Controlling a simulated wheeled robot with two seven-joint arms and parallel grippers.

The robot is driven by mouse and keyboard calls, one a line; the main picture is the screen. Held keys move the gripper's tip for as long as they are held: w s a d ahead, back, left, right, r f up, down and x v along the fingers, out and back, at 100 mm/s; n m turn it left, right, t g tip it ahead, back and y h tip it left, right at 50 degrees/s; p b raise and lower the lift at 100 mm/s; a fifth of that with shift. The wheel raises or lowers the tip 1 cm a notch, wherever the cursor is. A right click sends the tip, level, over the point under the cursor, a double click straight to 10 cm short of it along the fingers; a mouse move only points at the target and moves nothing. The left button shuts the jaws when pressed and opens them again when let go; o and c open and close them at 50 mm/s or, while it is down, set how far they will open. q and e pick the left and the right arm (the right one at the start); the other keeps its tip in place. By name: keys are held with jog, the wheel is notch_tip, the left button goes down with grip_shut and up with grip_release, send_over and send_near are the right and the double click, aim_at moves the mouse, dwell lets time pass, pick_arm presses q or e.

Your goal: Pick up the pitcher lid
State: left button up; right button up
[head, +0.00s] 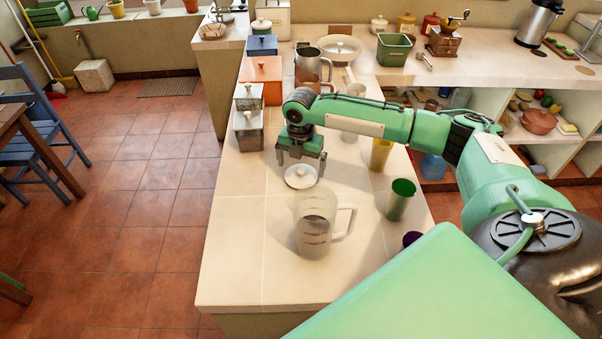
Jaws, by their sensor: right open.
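The pitcher lid (301,176) is a small white round lid with a knob, lying on the tiled counter just behind the pitcher. The clear pitcher (314,226) stands upright on the counter, with its handle to the right and dark contents or markings inside. My right gripper (301,163) points down right over the lid, with its fingers apart at the lid's far side. I cannot tell whether the fingers touch the lid. My left gripper is not in view.
A green cup (400,200), a yellow cup (381,154) and a purple cup (411,239) stand to the right. Metal canisters (248,130) and an orange box (262,77) line the left edge. A metal pitcher (311,64) stands behind my arm. The counter's front left is clear.

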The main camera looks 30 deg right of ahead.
jog(key=shift+f, duration=1.35)
jog(key=c, duration=0.7)
jog(key=shift+r, duration=0.1)
jog(key=shift+c, duration=0.2)
